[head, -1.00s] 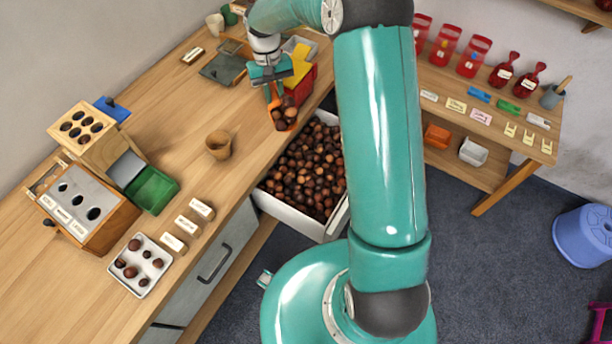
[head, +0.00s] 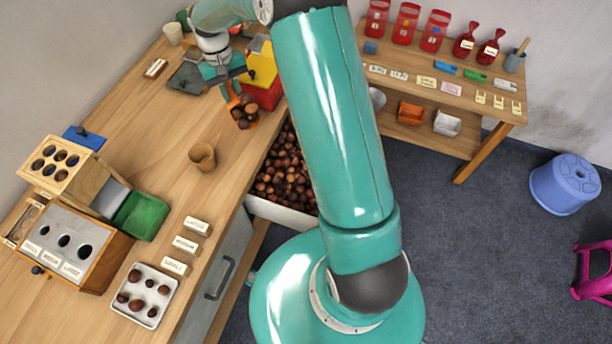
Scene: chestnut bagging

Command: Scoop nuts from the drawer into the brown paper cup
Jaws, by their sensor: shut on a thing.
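My gripper (head: 231,88) is shut on an orange scoop (head: 235,98), which hangs below it over the wooden counter. The scoop is loaded with several brown nuts (head: 243,112). The inside of the cup is too small to judge. The open white drawer (head: 284,217) is full of nuts (head: 284,176). My arm hides the drawer's right part.
A red and yellow box (head: 264,80) stands behind the scoop. A wooden sorter (head: 75,236), green bin (head: 141,215), white nut tray (head: 145,297) and label blocks (head: 186,244) sit at the left and front. Counter around the cup is clear. A shelf table (head: 440,85) stands at right.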

